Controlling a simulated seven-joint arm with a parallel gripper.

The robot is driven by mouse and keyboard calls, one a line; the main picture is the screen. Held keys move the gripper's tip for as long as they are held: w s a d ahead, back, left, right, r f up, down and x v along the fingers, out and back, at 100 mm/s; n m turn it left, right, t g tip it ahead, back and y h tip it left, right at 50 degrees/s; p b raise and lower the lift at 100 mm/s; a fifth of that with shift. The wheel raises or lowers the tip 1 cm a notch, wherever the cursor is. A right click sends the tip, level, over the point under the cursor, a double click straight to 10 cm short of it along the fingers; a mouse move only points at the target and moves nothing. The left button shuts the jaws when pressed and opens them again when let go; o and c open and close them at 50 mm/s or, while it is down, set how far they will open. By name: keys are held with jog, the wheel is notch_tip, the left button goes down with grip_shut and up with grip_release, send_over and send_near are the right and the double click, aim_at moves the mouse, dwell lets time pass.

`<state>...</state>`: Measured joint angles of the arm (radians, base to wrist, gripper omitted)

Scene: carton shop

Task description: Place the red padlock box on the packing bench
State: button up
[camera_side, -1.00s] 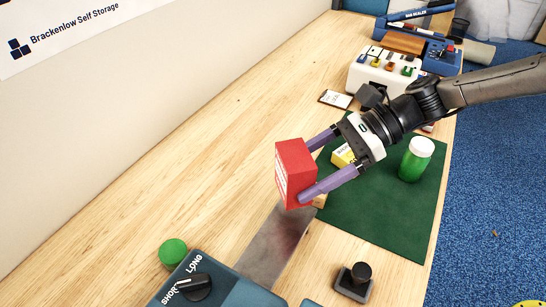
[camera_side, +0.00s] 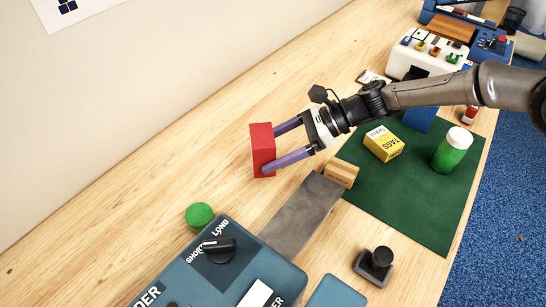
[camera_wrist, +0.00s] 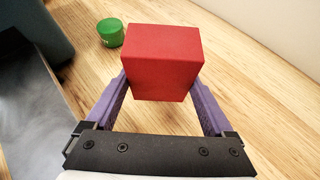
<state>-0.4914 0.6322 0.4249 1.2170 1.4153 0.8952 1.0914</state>
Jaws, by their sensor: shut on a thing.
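The red padlock box (camera_side: 262,149) is held between the two purple fingers of my gripper (camera_side: 268,151). In the wrist view the red box (camera_wrist: 161,62) sits between the fingertips, with a finger on each side. The wooden packing bench (camera_side: 180,150) runs under it. The box is over bare wood to the left of the grey metal strip. Whether its underside touches the bench or is a little above it, I cannot tell.
A green mat (camera_side: 420,190) holds a yellow tags box (camera_side: 384,143) and a green bottle (camera_side: 452,149). Bare bench lies left.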

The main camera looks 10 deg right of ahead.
aim_at(273, 159)
jog(key=shift+f, duration=1.5)
jog(key=shift+f, duration=0.15)
jog(key=o, duration=1.2)
jog(key=shift+o, duration=0.2)
jog(key=shift+r, duration=0.2)
jog(key=v, duration=1.2)
